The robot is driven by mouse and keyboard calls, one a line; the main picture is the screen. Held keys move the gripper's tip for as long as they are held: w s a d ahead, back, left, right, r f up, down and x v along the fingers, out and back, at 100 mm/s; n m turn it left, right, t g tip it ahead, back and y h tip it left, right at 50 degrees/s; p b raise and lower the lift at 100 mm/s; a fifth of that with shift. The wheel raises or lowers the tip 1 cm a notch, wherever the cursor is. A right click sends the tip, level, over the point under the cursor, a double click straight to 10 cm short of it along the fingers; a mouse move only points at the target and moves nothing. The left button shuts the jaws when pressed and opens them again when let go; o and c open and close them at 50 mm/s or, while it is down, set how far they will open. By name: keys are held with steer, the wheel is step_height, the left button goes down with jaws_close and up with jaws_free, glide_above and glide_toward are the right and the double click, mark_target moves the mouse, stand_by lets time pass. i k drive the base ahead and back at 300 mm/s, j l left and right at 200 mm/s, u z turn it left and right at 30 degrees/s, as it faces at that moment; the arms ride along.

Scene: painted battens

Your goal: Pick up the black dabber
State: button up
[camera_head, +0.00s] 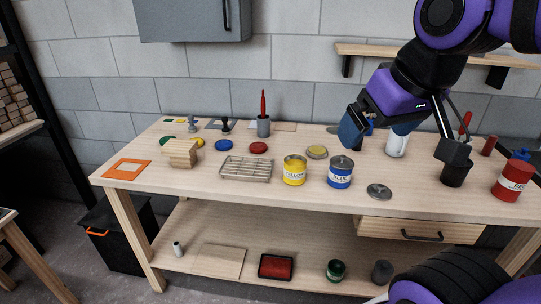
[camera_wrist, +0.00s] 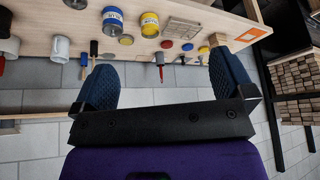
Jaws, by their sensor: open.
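The black dabber (camera_head: 225,126), a small dark knobbed piece, stands upright at the back of the workbench, left of the grey pot with the red-handled tool. In the wrist view, which is upside down, a small dark shape (camera_wrist: 182,59) beside that pot looks like the dabber. My gripper (camera_head: 352,129) is above the back of the bench, well to the right of the dabber and apart from it. In the wrist view my gripper (camera_wrist: 165,72) has its two blue fingers wide apart, with nothing held between them.
The grey pot (camera_head: 263,127) stands close right of the dabber. A grey stand (camera_head: 192,124) is to its left. A blue disc (camera_head: 224,145) and red disc (camera_head: 258,147) lie in front. Yellow (camera_head: 294,172) and blue (camera_head: 340,174) tins stand nearer. A cabinet (camera_head: 192,20) hangs above.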

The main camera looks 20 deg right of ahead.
mark_target(225, 130)
steer(key=i+j, duration=0.2)
steer(key=j, duration=0.15)
steer(key=i+j, duration=0.15)
steer(key=j, duration=0.15)
steer(key=i+j, duration=0.2)
steer(key=j, duration=0.15)
steer(key=i+j, duration=0.15)
steer(key=j, duration=0.15)
steer(key=i+j, duration=0.75)
steer(key=j, duration=0.2)
steer(key=i, duration=0.25)
steer(key=j+u, duration=0.05)
